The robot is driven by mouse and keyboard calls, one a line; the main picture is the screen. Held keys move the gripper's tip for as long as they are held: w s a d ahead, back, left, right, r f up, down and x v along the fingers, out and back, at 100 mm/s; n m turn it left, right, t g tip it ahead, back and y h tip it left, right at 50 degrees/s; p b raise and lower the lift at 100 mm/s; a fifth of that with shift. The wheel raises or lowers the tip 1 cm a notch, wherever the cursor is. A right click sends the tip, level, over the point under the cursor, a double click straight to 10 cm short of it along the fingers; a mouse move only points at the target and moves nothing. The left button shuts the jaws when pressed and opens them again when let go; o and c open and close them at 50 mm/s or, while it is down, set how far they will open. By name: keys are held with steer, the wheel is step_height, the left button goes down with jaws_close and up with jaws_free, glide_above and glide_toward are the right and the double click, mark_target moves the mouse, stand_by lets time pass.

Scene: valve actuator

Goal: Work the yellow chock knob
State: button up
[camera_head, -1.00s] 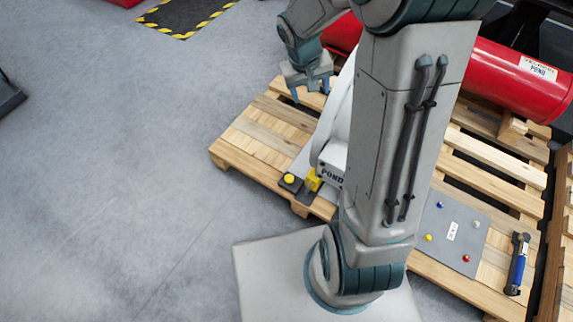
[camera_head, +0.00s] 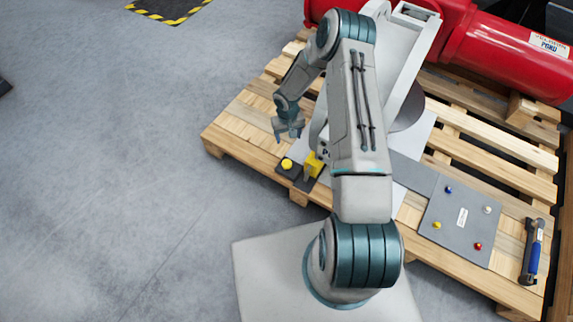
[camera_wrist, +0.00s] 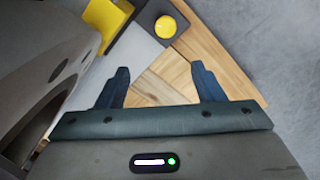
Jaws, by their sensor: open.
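A round yellow knob (camera_head: 287,164) sits on a small dark square base at the near left of the pallet. It shows at the top of the wrist view (camera_wrist: 166,27), beyond my fingertips. A yellow block (camera_head: 313,165) stands just right of it and is partly cut off in the wrist view (camera_wrist: 107,22). My gripper (camera_head: 288,136) hangs above the pallet, just behind the knob in the head view. Its fingers (camera_wrist: 160,70) are apart, with only pallet planks showing between them, and they touch neither yellow thing.
A grey panel (camera_head: 458,240) with several small coloured knobs, one of them yellow, lies on the wooden pallet (camera_head: 240,125) at the right. A blue-handled tool (camera_head: 532,252) lies beside it. A red cylinder (camera_head: 505,50) spans the back.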

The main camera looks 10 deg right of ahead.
glide_above(287, 163)
step_height(287, 163, down, 4)
step_height(287, 163, down, 14)
steer(key=b, duration=0.3)
steer(key=shift+r, duration=0.1)
steer(key=c, duration=1)
